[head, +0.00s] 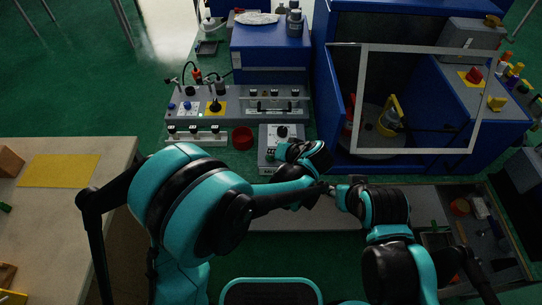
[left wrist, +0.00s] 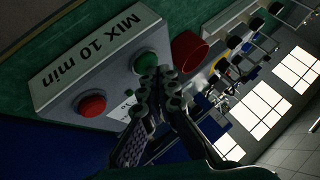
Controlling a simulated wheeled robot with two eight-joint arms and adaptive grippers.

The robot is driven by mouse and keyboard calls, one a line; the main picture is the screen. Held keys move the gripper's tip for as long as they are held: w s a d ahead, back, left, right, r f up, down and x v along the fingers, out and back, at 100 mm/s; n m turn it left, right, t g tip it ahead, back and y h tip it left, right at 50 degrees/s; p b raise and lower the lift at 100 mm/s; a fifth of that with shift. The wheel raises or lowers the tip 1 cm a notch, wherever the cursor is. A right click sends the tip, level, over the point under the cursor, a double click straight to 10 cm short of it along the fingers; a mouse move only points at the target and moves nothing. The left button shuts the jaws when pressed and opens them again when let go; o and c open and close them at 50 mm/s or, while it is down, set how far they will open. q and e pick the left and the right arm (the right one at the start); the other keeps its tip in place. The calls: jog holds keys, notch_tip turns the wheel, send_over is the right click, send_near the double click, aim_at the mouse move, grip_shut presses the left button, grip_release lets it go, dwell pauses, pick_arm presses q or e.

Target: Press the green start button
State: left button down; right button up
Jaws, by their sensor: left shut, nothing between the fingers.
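A grey control box (head: 268,146) stands on the bench below the rear panel. In the left wrist view the control box (left wrist: 70,75) carries a "MIX 10 min" label, a red button (left wrist: 92,105) and a green button (left wrist: 147,62). My left gripper (left wrist: 160,78) is shut and empty. Its tips are right beside the green button and cover its lower edge; whether they touch it I cannot tell. In the head view my left gripper (head: 284,151) is over the box's right side. My right gripper (head: 333,190) is partly hidden, so its jaws are unclear.
A red bowl (head: 242,138) stands just left of the box. A grey panel (head: 240,104) with knobs lies behind. A blue cabinet with a pale-framed window (head: 361,100) stands to the right. A table with a yellow mat (head: 58,170) is at left.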

pick_arm(q)
jog(key=shift+f, duration=0.15)
dwell(0.3)
jog(key=shift+r+p, duration=0.5)
jog(key=shift+r, duration=0.35)
jog(key=shift+r+p, duration=1.9)
jog(key=shift+r, duration=0.7)
jog(key=shift+f, duration=0.1)
